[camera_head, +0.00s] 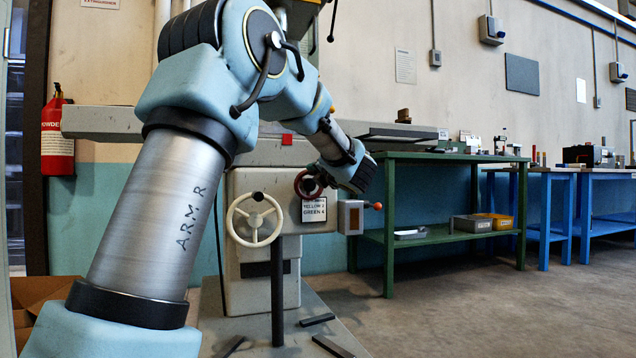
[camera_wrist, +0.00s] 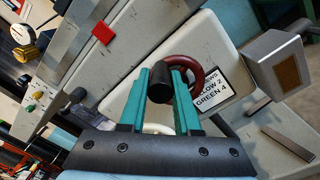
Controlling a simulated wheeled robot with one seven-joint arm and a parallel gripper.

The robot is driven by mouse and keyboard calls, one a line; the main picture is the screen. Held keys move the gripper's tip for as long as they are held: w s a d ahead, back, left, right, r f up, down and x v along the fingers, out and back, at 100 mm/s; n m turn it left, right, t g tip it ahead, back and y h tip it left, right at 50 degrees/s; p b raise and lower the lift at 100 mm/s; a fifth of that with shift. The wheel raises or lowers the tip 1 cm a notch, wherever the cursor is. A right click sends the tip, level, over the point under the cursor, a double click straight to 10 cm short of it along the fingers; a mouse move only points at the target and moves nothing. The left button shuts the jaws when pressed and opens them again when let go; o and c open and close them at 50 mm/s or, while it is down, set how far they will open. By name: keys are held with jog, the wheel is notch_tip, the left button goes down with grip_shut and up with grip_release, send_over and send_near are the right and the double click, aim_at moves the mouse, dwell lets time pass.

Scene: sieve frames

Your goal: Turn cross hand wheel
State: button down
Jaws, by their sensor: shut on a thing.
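A dark red hand wheel (camera_head: 302,183) is on the front of the grey machine, beside a label card. It also shows in the wrist view (camera_wrist: 195,76), partly hidden behind my gripper. A black round handle (camera_wrist: 160,88) stands out from this red wheel towards the wrist camera. My gripper (camera_wrist: 160,76) has its two teal fingers on either side of the handle and is shut on it. In the head view the fingertips are hard to make out. A larger cream spoked hand wheel (camera_head: 255,240) is to the lower left, clear of my gripper; my fingers partly hide it in the wrist view.
A grey box with an orange-red knob (camera_head: 350,217) juts out just right of the red wheel. The label card (camera_head: 314,210) is below the wheel. A green bench (camera_head: 445,158) stands to the right. Dark bars (camera_head: 318,320) lie on the machine's base. Floor at right is clear.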

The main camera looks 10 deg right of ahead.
jog(key=shift+a+n, duration=0.15)
jog(key=shift+n, duration=0.15)
dwell(0.4)
jog(key=c, duration=0.6)
grip_release()
jog(key=s+p, duration=0.1)
jog(key=s, duration=0.2)
jog(key=s+d+p, duration=0.1)
jog(key=s, duration=0.6)
jog(key=shift+s+d+f+p, duration=0.1)
jog(key=shift+s+d+p, duration=0.25)
jog(key=shift+s+p, duration=0.05)
